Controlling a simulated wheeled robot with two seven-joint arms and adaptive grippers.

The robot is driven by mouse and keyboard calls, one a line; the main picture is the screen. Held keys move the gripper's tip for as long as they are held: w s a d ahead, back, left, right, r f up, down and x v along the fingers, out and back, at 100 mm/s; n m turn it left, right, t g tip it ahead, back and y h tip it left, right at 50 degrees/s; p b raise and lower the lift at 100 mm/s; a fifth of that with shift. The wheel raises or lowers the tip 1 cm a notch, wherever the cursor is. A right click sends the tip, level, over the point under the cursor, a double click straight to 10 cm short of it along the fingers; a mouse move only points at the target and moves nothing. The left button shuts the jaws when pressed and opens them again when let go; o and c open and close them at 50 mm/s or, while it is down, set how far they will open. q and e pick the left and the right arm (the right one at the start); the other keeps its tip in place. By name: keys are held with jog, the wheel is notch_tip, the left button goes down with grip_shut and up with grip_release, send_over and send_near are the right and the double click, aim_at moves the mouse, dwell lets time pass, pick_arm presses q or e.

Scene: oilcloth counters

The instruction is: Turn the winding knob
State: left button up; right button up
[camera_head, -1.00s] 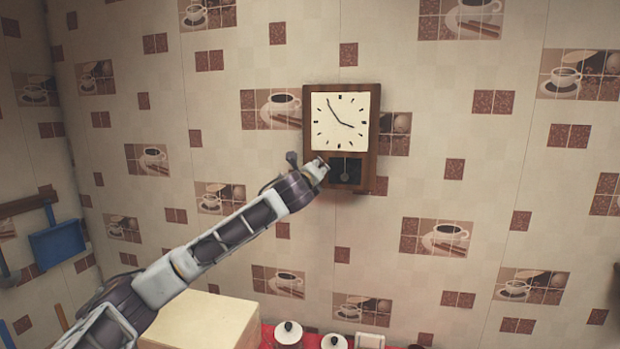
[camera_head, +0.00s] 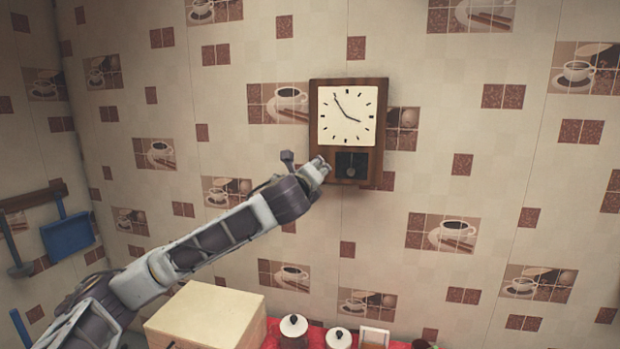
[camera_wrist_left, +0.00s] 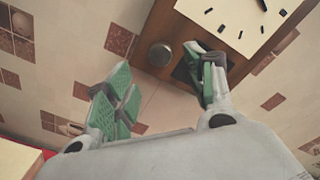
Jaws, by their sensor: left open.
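The wall clock (camera_head: 320,142) has a brown wooden case, a white dial (camera_head: 346,114) and a dark pendulum window (camera_head: 351,165). The winding knob (camera_wrist_left: 160,54) is a round grey disc on the case, beside the window in the left wrist view. I cannot make it out in the head view, where my gripper is close to that part. My left gripper (camera_head: 322,168) is at the clock's lower left. In the left wrist view my left gripper (camera_wrist_left: 162,88) has its green-padded fingers apart, with the knob just beyond the gap between them. The fingers look clear of the knob. My right gripper is out of view.
A pale box (camera_head: 207,318) stands below my left arm. White-lidded jars (camera_head: 294,326) and a small framed item (camera_head: 374,338) stand on a red surface. A blue dustpan (camera_head: 68,235) hangs at the left. The tiled wall around the clock is mostly free.

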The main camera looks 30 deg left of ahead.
pick_arm(q)
jog(key=shift+v, duration=1.6)
